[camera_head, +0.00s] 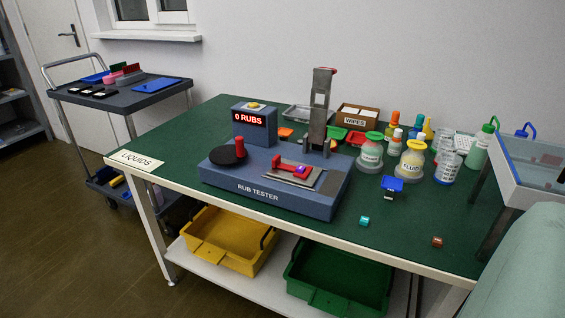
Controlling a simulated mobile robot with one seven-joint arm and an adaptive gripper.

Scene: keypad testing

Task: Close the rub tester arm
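The blue rub tester (262,189) stands on the green table. Its grey arm (319,105) stands upright at the tester's back right, with a red piece at its top end. In front of the arm is a grey plate (312,182) with a red and purple piece (296,170) on it. A black disc with a red knob (239,147) is at the tester's left. A display box (250,134) behind it reads "0 RUBS". My gripper does not show in this view.
Several bottles and jars (411,160) stand right of the tester. Behind are a metal tray (302,112) and a wipes box (357,117). A small blue-topped item (391,186) and a teal cube (364,221) lie on the right front.

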